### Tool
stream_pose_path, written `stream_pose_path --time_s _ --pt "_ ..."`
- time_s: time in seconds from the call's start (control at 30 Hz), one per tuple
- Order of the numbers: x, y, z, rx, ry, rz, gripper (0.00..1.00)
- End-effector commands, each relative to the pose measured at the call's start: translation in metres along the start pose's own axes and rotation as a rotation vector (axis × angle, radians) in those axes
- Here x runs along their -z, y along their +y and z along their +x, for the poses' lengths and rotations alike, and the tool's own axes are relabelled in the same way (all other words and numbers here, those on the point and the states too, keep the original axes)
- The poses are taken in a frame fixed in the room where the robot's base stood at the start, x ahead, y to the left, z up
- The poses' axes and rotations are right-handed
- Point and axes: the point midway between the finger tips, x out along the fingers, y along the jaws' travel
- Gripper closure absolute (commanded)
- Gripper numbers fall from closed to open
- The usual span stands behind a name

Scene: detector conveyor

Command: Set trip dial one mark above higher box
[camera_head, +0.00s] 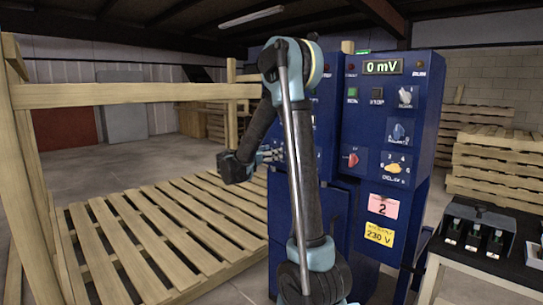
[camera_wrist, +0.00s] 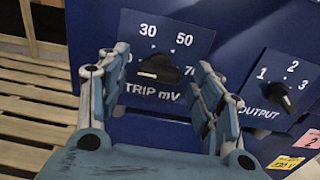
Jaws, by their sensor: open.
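The black trip dial (camera_wrist: 160,69) is on a dark blue panel in the wrist view, above the label "TRIP mV". Marks 30, 50 and 70 show around it; the mark at its left is mostly hidden by a finger. My gripper (camera_wrist: 163,60) is open, with one finger on each side of the dial, and no clear contact shows. In the head view my gripper (camera_head: 272,153) is at the left part of the blue cabinet (camera_head: 345,205), and my arm hides the dial. No box is identifiable.
An output dial (camera_wrist: 283,97) with marks 1, 2, 3 sits right of the trip dial. The head view shows a display (camera_head: 383,67) reading 0 mV, several other controls, a wooden pallet frame (camera_head: 130,94) at left and a table (camera_head: 480,267) with small devices at right.

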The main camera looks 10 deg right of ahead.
Motion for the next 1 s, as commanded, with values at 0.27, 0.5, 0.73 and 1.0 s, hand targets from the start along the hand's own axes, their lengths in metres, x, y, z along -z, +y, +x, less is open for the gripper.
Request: stream_pose_path --time_s 0.27,0.5,0.73,1.0 --pt "0.0000 -0.0002 0.0110 0.000 0.000 0.000 0.40" --pt "0.0000 -0.0001 0.0108 0.000 0.000 0.000 0.49" --pt "0.0000 -0.0003 0.0107 0.000 0.000 0.000 0.84" --pt "-0.0001 0.0000 0.0104 0.000 0.000 0.024 0.84"
